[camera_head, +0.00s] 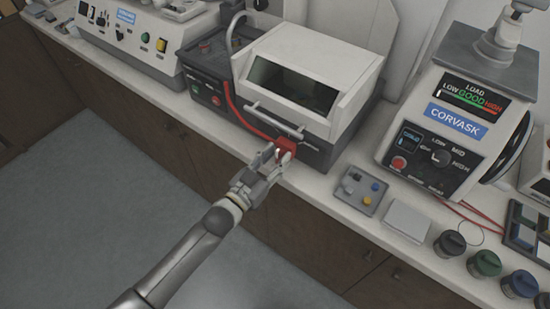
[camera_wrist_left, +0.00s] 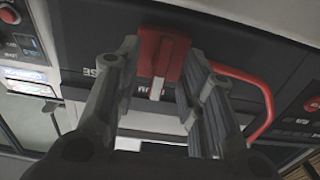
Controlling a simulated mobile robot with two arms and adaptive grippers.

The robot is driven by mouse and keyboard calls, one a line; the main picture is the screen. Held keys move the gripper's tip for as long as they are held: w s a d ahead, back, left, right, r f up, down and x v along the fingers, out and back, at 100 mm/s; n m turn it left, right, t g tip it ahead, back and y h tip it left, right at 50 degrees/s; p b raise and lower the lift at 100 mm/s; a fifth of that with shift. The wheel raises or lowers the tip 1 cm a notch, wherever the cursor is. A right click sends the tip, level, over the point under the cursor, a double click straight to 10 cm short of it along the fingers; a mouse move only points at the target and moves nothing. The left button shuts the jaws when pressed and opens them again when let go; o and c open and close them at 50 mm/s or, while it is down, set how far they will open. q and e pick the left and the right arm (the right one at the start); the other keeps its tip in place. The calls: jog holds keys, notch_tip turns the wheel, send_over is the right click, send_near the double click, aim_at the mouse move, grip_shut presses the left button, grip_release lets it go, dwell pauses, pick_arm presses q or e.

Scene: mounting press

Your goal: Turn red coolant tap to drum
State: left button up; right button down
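The red coolant tap (camera_head: 287,145) sits on the front of the white-hooded machine (camera_head: 313,75), at the lower front of its dark base. In the left wrist view the red tap handle (camera_wrist_left: 164,56) stands between the fingers, with a light pointer or stem below it and lettering partly hidden beside it. My left gripper (camera_head: 273,155) is at the tap, with its fingers apart on either side of the handle. In the left wrist view the left gripper (camera_wrist_left: 165,75) shows gaps between the handle and both fingers. My right gripper is not in view.
A red hose (camera_head: 240,112) runs along the machine's front to the tap. A metal handle bar (camera_head: 272,118) crosses the hood's front just above. A small button panel (camera_head: 361,191) and the CORVASK unit (camera_head: 440,135) stand to the right on the white counter (camera_head: 335,205).

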pick_arm(q)
jog(key=v, duration=1.2)
dwell(0.4)
